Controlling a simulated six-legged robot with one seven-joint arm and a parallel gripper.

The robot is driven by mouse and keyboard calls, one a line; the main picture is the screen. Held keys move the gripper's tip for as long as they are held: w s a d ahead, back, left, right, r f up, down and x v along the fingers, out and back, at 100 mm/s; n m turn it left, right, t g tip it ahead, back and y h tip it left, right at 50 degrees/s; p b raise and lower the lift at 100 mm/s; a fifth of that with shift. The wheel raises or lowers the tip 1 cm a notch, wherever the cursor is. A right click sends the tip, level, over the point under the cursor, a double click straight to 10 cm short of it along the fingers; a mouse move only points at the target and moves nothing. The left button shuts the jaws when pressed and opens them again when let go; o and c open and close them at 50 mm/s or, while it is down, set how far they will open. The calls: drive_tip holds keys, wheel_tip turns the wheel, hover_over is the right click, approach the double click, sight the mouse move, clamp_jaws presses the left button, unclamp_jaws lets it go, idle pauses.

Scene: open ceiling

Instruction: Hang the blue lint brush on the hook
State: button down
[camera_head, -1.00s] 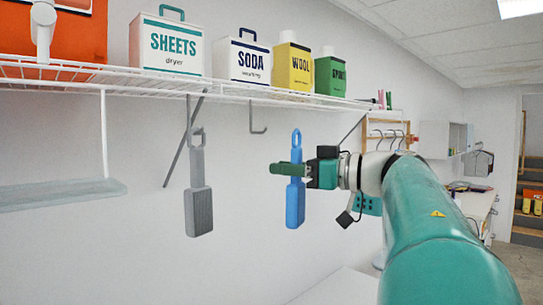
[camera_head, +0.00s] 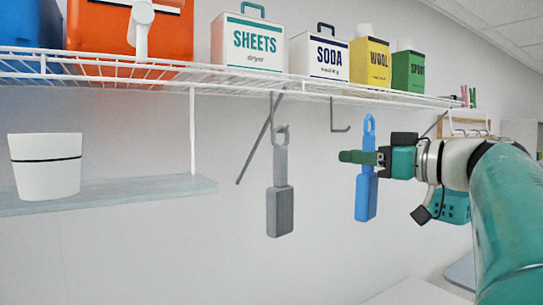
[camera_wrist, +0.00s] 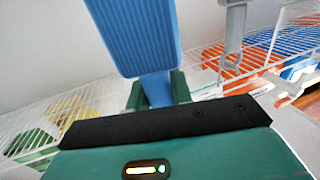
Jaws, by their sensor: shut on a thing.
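The blue lint brush (camera_head: 366,199) hangs upright in my gripper (camera_head: 364,158), head down, with its loop handle up. My gripper is shut on its neck. In the wrist view, the ribbed blue head (camera_wrist: 137,35) fills the upper middle, and my gripper (camera_wrist: 158,90) closes around the neck below it. The empty hook (camera_head: 341,128) hangs under the wire shelf, just left of the brush. The loop's top is near the height of the hook's bend, and they look apart; the depth between them is unclear.
A grey brush (camera_head: 280,208) hangs left of the hook, near a slanted bracket (camera_head: 258,140). The wire shelf (camera_head: 215,77) above carries several boxes and bottles. A white pot (camera_head: 46,165) stands on a lower ledge (camera_head: 130,193) at left. The wall below the hook is clear.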

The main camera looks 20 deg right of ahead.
drive_tip(key=w+f, duration=0.1)
drive_tip(key=w, duration=0.5)
drive_tip(key=shift+w+a+f, duration=0.3)
drive_tip(key=shift+a+f, duration=0.05)
drive_tip(key=shift+a, duration=0.05)
idle(0.4)
idle(0.5)
drive_tip(key=c, duration=1.2)
unclamp_jaws()
drive_tip(key=shift+o, duration=0.2)
